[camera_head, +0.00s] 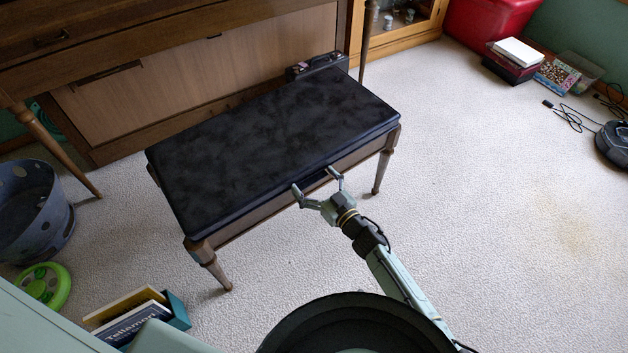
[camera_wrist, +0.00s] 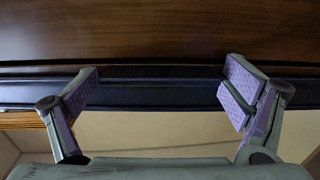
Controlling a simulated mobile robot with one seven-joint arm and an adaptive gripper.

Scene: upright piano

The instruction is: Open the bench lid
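The piano bench has a dark, mottled padded lid (camera_head: 270,135) that lies flat and closed on its wooden frame (camera_head: 262,222). My gripper (camera_head: 314,180) is at the lid's long front edge, right of its middle, with its two fingers spread apart. In the wrist view my gripper (camera_wrist: 160,90) is open, with nothing held between the purple finger pads. The dark lid edge (camera_wrist: 160,95) runs across behind the fingers, with brown wood (camera_wrist: 160,30) above it in the picture. I cannot tell whether the fingertips touch the edge.
The upright piano (camera_head: 200,65) stands behind the bench, with a dark case (camera_head: 317,65) between them. A dotted basket (camera_head: 35,210), a green round toy (camera_head: 43,286) and a box of books (camera_head: 140,315) are at left.

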